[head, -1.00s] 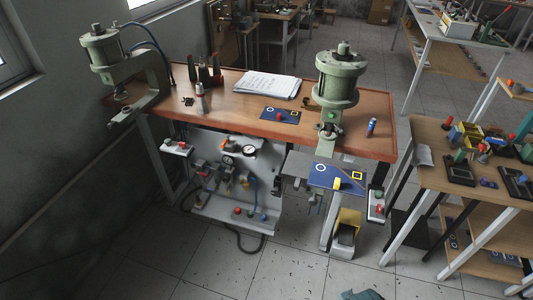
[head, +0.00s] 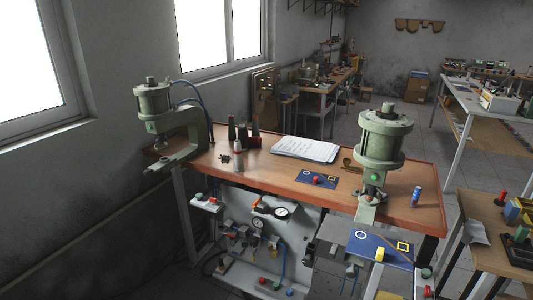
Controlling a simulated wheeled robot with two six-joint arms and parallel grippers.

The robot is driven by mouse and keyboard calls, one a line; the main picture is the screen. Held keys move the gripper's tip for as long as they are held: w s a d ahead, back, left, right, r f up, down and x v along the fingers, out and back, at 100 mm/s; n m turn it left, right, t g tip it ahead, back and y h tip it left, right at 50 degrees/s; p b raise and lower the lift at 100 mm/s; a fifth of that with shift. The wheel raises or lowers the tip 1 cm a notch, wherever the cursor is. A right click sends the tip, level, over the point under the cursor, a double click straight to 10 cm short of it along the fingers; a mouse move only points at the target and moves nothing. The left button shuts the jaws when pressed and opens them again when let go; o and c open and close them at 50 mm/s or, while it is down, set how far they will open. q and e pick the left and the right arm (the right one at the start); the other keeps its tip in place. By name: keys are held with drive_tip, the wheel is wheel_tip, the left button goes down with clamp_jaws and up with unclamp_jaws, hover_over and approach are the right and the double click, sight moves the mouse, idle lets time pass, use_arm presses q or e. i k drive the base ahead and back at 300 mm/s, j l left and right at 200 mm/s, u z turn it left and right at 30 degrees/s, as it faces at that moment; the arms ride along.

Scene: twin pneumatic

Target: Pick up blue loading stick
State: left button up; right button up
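A small upright blue cylinder (head: 416,196) stands near the right end of the wooden bench top (head: 250,165). It is the only stick-like blue thing I make out, and I cannot tell for sure that it is the loading stick. It stands to the right of the right-hand green press (head: 383,140), apart from it. Neither of my grippers is in view.
A blue mat (head: 365,240) with a yellow knob lies on a lower shelf before the press. Another blue mat (head: 305,178) with a red knob, papers (head: 305,149) and bottles (head: 242,134) are on the bench. A second press (head: 155,115) stands left. A side table (head: 478,210) is right.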

sight(416, 193)
drive_tip(key=z, duration=1.25)
